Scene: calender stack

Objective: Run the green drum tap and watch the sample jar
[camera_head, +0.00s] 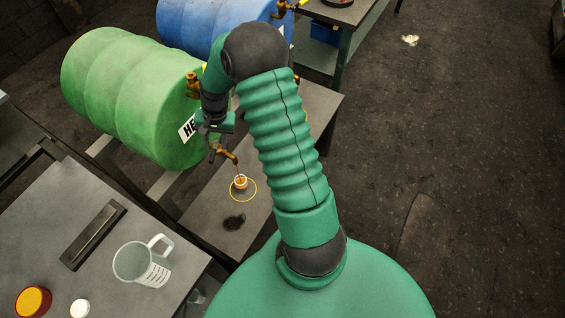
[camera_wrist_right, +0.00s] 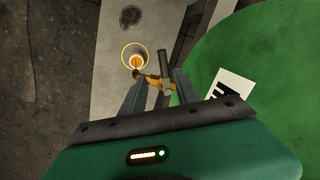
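The green drum (camera_head: 125,95) lies on its side at the left, with a label on its end. Its brass tap (camera_head: 226,153) also shows in the right wrist view (camera_wrist_right: 155,82), with a grey lever (camera_wrist_right: 167,66). My right gripper (camera_head: 214,140) is at this tap; in the wrist view its fingers (camera_wrist_right: 160,80) stand apart on either side of the tap, open. The small sample jar (camera_head: 240,182) stands under the spout inside a yellow ring and shows orange-brown contents. A thin dark line runs from spout to jar. Its fill level is too small to read. My left gripper is out of view.
A blue drum (camera_head: 205,22) lies behind. A dark stain (camera_head: 234,222) marks the bench (camera_head: 190,205) near the jar. The left table (camera_head: 50,215) holds a measuring jug (camera_head: 140,264), a dark bar (camera_head: 93,235), a red-and-yellow pot (camera_head: 33,301) and a white cap (camera_head: 80,308).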

